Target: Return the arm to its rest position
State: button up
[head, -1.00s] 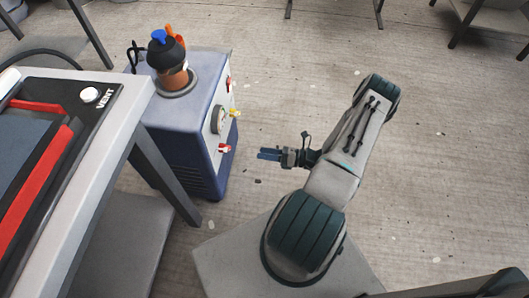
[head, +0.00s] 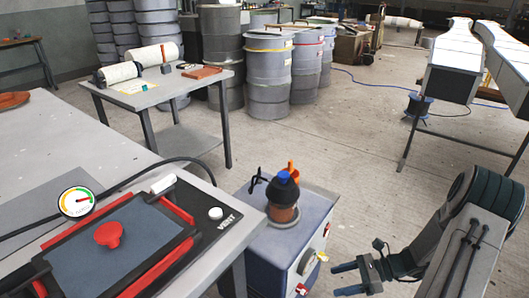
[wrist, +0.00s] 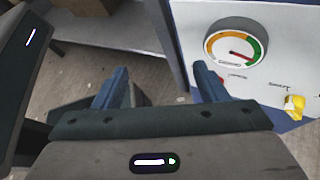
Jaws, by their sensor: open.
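My arm reaches in from the lower right of the head view, bent, with my gripper (head: 337,280) at its end. The gripper is open, with two blue fingers apart and nothing between them. It is in the air beside the front face of the blue-grey pump cabinet (head: 262,245), with a small gap in the picture. In the wrist view the gripper (wrist: 158,80) shows both fingers spread. Beyond them are a round gauge (wrist: 236,43) on a white panel and a yellow valve handle (wrist: 294,107).
A bench with a red-framed mould (head: 125,245) and a dial gauge (head: 76,201) stands at the left. A small table (head: 190,92) and grey drums (head: 262,75) stand behind. Long white moulds on stands (head: 450,60) are at the right. The middle floor is open.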

jog(key=s+a+r+n+h+p, duration=0.2)
jog(key=s+r+n+h+p, duration=0.2)
jog(key=r, duration=1)
jog(key=s+a+r+n+t+h+p, duration=0.1)
jog(key=s+a+r+n+h+p, duration=0.2)
jog(key=r+n+p, duration=0.3)
jog(key=s+a+r+n+t+h+p, duration=0.1)
jog(key=s+r+n+h+p, duration=0.4)
jog(key=r+n, duration=0.6)
jog(key=shift+s+a+r+h+p, duration=0.3)
jog(key=shift+a+r+h+p, duration=0.35)
jog(key=shift+r, duration=5.3)
